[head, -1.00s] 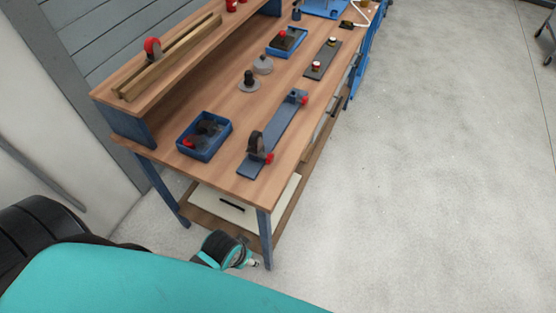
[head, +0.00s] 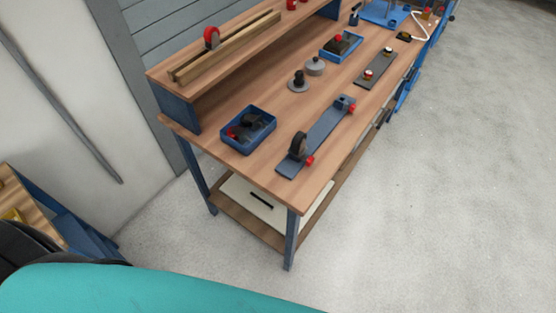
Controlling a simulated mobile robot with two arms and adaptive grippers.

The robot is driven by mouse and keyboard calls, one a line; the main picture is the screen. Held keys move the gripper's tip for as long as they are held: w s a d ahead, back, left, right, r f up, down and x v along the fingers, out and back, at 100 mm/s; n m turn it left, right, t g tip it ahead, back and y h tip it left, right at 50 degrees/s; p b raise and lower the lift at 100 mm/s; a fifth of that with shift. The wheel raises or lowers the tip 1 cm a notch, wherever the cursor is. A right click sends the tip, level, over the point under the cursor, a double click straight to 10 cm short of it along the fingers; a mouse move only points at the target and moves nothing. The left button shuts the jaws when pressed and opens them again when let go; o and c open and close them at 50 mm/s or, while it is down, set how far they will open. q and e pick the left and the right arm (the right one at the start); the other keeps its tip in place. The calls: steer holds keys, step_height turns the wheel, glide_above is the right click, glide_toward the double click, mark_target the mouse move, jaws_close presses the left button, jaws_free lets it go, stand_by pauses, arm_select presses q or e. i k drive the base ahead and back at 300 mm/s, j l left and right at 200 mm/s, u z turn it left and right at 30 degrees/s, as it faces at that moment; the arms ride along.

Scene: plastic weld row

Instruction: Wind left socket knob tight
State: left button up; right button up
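A blue-grey fixture plate (head: 322,139) lies along the front part of the wooden workbench (head: 262,170). At its near end stands a black round part (head: 299,147) in a holder, with a red knob (head: 309,161) low on its right side. At its far end is a small blue-grey block (head: 342,103) with another red knob (head: 352,107). These may be the socket knobs; which one is the left one, and how tight either is, I cannot tell. Neither of my grippers is in view.
A blue bin (head: 248,141) with dark parts and a second blue tray (head: 341,55) stand on the bench. A grey plate (head: 375,68) with two knobs lies farther back. Open floor (head: 460,190) is to the right. Another wooden-topped bench (head: 22,205) shows at left.

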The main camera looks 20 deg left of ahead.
mark_target(309, 161)
steer(key=i+l+u, duration=0.1)
steer(key=u, duration=0.3)
steer(key=l+u, duration=0.1)
steer(key=u, duration=0.35)
steer(key=i+l+u, duration=0.1)
steer(key=u, duration=0.3)
steer(key=l+u, duration=0.25)
steer(key=u, duration=0.15)
steer(key=l+u, duration=0.15)
steer(key=u, duration=0.3)
steer(key=l+u, duration=0.15)
steer(key=u, duration=0.25)
